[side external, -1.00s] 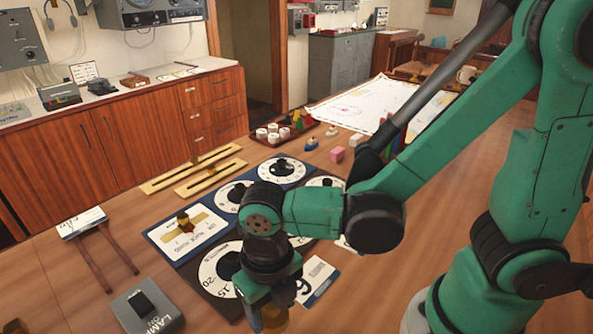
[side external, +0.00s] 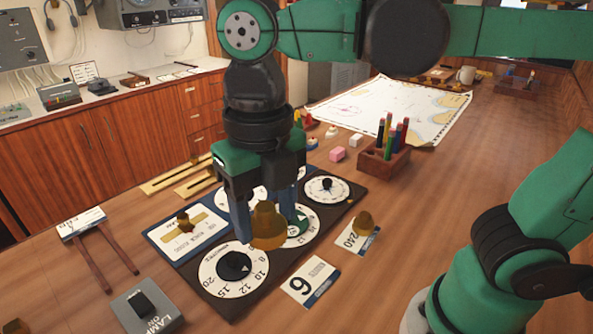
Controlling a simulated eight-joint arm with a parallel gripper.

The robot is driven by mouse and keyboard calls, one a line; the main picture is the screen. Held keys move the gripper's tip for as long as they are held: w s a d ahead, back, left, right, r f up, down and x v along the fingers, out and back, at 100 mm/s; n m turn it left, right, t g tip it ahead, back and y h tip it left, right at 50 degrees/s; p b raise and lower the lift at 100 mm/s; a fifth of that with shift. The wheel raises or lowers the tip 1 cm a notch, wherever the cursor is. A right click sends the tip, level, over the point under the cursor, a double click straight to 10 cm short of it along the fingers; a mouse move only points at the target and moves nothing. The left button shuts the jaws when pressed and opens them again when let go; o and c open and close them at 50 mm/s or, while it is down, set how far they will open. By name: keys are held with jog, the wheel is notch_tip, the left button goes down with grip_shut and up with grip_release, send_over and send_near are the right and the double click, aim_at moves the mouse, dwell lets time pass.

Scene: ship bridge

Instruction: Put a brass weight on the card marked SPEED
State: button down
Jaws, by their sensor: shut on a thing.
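My gripper (side external: 266,212) points down over the dial board, its fingers shut on a brass weight (side external: 268,229). The weight appears raised above the board and hides part of a dial. A white card with a large 6 (side external: 312,281) lies on the table to the right of the board's near end; its small lettering is too blurred to read. Farther back, a card with 240 (side external: 355,245) has another brass weight (side external: 364,223) on it. I cannot read the word SPEED on either card.
The dial board (side external: 222,298) carries several round dials with black knobs. A grey lamp switch box (side external: 146,312) stands at the near left. A wooden pen holder (side external: 385,165) and a chart (side external: 350,103) lie farther back. The table right of the cards is mostly clear.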

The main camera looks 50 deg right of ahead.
jog(key=w+d+f+m, duration=0.2)
jog(key=d+f+m, duration=0.1)
jog(key=d+f, duration=0.35)
jog(key=m, duration=0.2)
send_over(319, 272)
notch_tip(319, 272, down, 5)
jog(key=shift+f, duration=3)
jog(key=shift+f, duration=0.4)
jog(key=shift+c, duration=0.5)
grip_release()
jog(key=shift+r, duration=0.1)
